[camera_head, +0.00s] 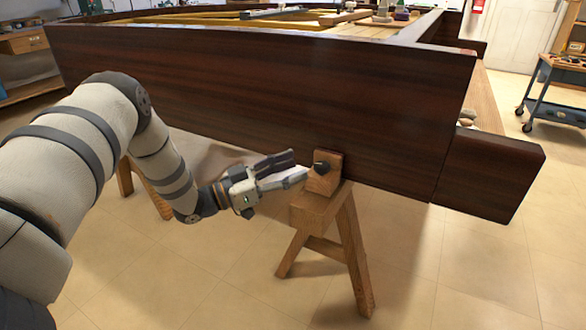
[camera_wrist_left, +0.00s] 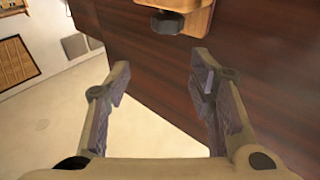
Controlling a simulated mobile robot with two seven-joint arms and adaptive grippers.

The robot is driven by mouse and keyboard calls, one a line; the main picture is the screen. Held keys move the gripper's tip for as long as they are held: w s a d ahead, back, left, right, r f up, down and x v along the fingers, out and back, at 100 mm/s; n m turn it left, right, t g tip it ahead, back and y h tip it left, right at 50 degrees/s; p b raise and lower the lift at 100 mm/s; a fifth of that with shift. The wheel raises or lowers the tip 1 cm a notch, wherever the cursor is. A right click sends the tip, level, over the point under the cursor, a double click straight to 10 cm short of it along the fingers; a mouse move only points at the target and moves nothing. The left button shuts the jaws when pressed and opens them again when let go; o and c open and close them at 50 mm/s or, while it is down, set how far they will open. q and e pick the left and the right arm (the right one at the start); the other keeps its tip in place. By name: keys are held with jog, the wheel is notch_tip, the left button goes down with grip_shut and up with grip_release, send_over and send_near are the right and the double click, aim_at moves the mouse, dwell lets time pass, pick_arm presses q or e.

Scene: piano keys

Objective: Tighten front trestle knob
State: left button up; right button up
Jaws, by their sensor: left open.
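The front trestle knob (camera_head: 321,168) is a small dark knob on the face of a wooden block (camera_head: 326,182) at the top of the front trestle (camera_head: 322,212). In the left wrist view the dark knob (camera_wrist_left: 167,23) shows at the top, beyond the fingertips, below part of the wooden block (camera_wrist_left: 199,20). My left gripper (camera_head: 298,165) is open and empty, with its fingers pointing right toward the knob. In the left wrist view the fingers (camera_wrist_left: 160,72) are spread apart with nothing between them. My right gripper is not in view.
The dark wooden piano case (camera_head: 230,95) rests above the trestle and spans the view. Another trestle (camera_head: 150,188) stands at the left behind my arm. A blue cart (camera_head: 553,105) stands at the far right. The tiled floor in front is clear.

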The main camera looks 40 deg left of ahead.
aim_at(319, 168)
pick_arm(q)
jog(key=s+d+f+n+y+p, duration=0.15)
jog(key=s+d+n+y, duration=0.45)
jog(key=y, duration=0.6)
jog(key=shift+n, duration=0.4)
jog(key=w, duration=0.4)
jog(key=w+a+b, duration=0.1)
jog(key=w, duration=0.3)
jog(key=w+a, duration=0.1)
jog(key=w, duration=0.3)
jog(key=shift+a, duration=0.25)
jog(key=shift+c, duration=0.3)
